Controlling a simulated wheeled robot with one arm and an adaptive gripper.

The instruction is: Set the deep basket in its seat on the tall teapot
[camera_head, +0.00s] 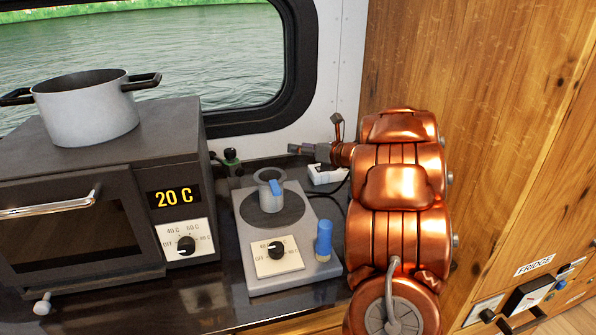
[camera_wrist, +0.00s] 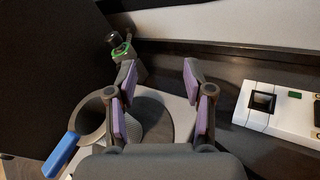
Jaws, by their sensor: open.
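A grey open-topped vessel with a blue handle (camera_head: 270,194) stands upright on the dark round plate of a small hob. It also shows at the lower left of the wrist view (camera_wrist: 84,122), partly behind a finger. A grey textured surface shows beside its rim there; I cannot tell whether it is part of the vessel. I cannot clearly identify a separate deep basket or a tall teapot. My gripper (camera_wrist: 160,72) is open, with nothing between its purple pads. In the head view my gripper (camera_head: 305,149) is behind and above the hob, to the right of the vessel.
The hob (camera_head: 302,275) has a blue cylinder (camera_head: 323,240) at its right. An oven (camera_head: 75,220) carrying a two-handled pot (camera_head: 88,112) stands at the left. A green-and-black fitting (camera_head: 231,160) and a white socket block (camera_head: 326,173) are at the back. A wooden wall is at the right.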

